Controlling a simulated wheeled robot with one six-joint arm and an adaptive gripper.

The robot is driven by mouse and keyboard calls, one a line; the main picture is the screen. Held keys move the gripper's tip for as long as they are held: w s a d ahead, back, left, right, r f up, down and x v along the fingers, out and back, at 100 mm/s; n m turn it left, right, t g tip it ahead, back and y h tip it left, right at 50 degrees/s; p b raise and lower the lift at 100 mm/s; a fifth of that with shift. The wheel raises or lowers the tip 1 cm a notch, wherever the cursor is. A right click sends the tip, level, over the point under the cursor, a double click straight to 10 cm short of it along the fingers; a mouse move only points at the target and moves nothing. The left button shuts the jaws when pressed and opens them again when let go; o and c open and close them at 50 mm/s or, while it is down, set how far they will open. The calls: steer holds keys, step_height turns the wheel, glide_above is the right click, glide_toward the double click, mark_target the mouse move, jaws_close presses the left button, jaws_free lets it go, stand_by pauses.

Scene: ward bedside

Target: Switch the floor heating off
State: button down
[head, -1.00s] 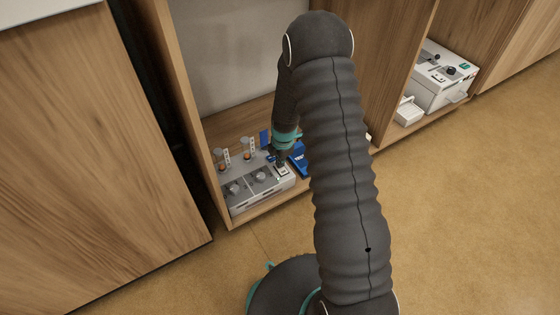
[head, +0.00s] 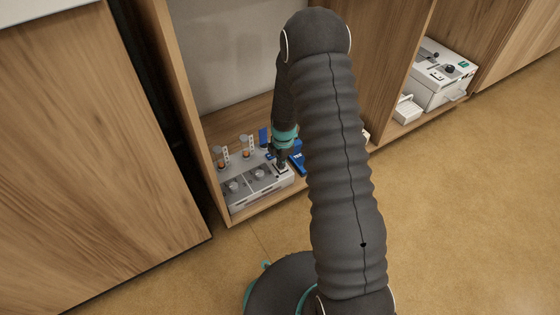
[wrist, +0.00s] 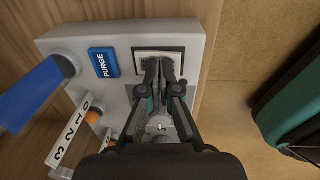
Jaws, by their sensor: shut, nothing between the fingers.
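A grey heating manifold unit (head: 258,193) sits on the floor of an open wooden cabinet bay. In the wrist view its panel (wrist: 115,38) carries a white rocker switch (wrist: 149,62) in a dark frame and a blue PURGE button (wrist: 104,62) to the left of it. My gripper (wrist: 165,72) is shut and empty, its fingertips over the switch and hiding part of it. They look very close to it; I cannot tell whether they touch. In the head view my gripper (head: 281,161) points down at the unit's right end.
A blue lever (wrist: 30,97) stands out from the panel's left side. Flow gauges with orange floats (wrist: 92,117) and a numbered scale (wrist: 68,135) are near it. Wooden walls (head: 178,90) enclose the bay. A white device (head: 443,78) stands in the right bay.

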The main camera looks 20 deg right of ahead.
step_height(320, 180, up, 14)
steer(key=w+p, duration=0.1)
steer(key=p, duration=0.1)
steer(key=shift+w+a+p, duration=0.25)
steer(key=shift+w+p, duration=0.1)
stand_by(0.7)
